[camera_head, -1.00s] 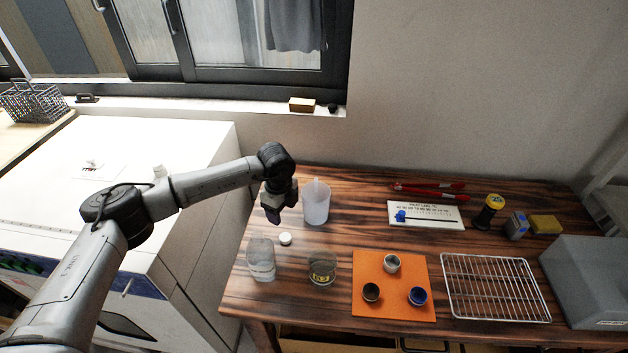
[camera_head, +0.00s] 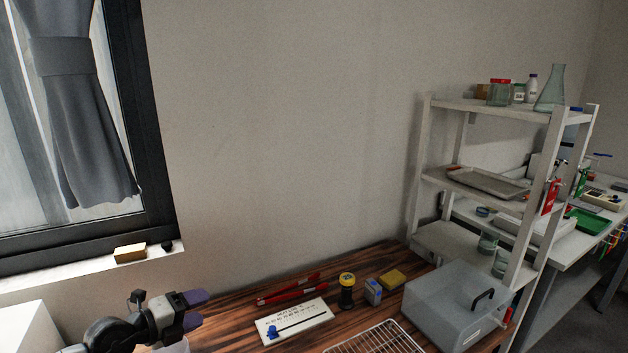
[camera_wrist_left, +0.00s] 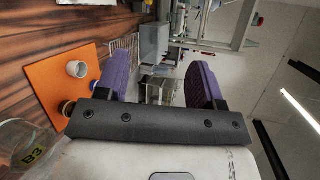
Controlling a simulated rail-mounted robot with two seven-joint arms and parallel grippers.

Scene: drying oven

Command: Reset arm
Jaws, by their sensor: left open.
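My left gripper (camera_head: 197,309) is at the lower left of the head view, above the left part of the wooden bench. Its purple fingers (camera_wrist_left: 160,80) stand wide apart in the left wrist view, with nothing between them. Beyond them the wrist view shows the orange mat (camera_wrist_left: 57,82) with a white cup (camera_wrist_left: 77,69) on it, and a glass beaker marked B3 (camera_wrist_left: 25,145) at the lower left. My right gripper is in neither view.
On the bench (camera_head: 235,325) are a white card with a blue slider (camera_head: 292,321), red tongs (camera_head: 290,291), a yellow-capped bottle (camera_head: 347,291), a wire rack (camera_head: 375,340) and a grey box (camera_head: 455,306). A white shelf (camera_head: 487,106) stands at the right. A yellow block (camera_head: 130,252) lies on the windowsill.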

